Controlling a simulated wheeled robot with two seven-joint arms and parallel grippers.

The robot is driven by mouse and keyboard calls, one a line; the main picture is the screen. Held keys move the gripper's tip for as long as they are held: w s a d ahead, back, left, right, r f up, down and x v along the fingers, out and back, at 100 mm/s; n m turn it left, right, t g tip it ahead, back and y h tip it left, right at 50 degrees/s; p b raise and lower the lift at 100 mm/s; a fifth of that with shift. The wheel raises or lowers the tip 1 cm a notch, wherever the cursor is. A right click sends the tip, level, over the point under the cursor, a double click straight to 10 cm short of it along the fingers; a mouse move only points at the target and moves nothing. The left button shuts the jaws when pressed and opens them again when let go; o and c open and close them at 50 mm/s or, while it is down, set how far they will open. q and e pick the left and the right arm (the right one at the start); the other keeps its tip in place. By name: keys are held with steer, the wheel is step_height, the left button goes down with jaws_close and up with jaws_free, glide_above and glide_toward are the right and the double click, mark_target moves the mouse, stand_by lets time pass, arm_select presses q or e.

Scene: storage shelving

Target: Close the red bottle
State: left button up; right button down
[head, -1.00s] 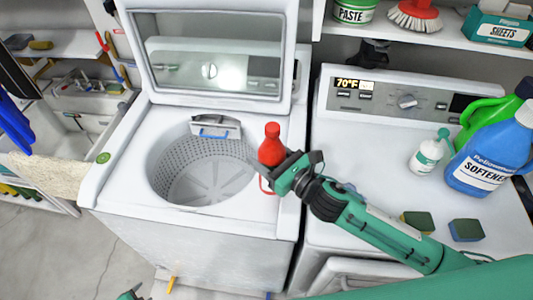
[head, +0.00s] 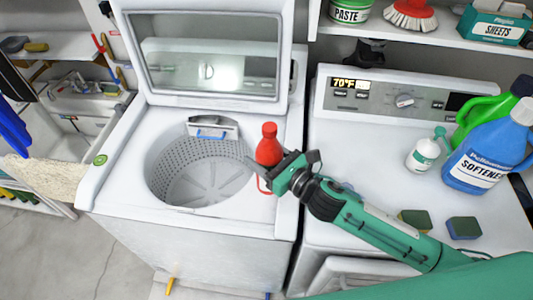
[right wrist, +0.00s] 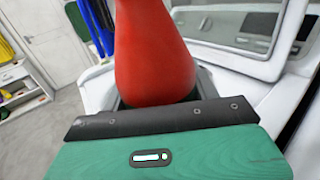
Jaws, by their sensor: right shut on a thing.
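The red bottle (head: 269,148) stands upright at the right rim of the open washer, its narrow neck and rounded top pointing up. My right gripper (head: 267,168) reaches in from the right and is shut on the bottle's lower part. A thin red curved piece (head: 263,186) shows just below the gripper; I cannot tell what it is. In the right wrist view the red bottle (right wrist: 152,55) rises behind the dark finger edge, with its top cut off by the frame. Whether its cap is closed cannot be told. My left gripper is not in view.
The washer drum (head: 200,175) is open to the left, with its lid (head: 205,50) raised behind. On the dryer top to the right stand a white bottle (head: 423,156), a blue softener bottle (head: 482,165), a green bottle (head: 480,115) and two sponges (head: 415,220).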

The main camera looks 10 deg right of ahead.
steer(key=shift+r, duration=0.1)
steer(key=w+d+r+m+t+h+p, duration=0.1)
steer(key=w+d+r+m+h, duration=0.3)
steer(key=d+r, duration=0.5)
steer(key=w+d+r+m+t+h+p, duration=0.1)
steer(key=w+d+r+m+t+h, duration=0.2)
steer(key=d+r+h, duration=0.6)
steer(key=w+d+m, duration=0.2)
steer(key=w+d, duration=0.1)
steer(key=d, duration=0.4)
steer(key=shift+w, duration=0.35)
steer(key=shift+f, duration=0.1)
step_height(320, 180, down, 16)
steer(key=p, duration=0.2)
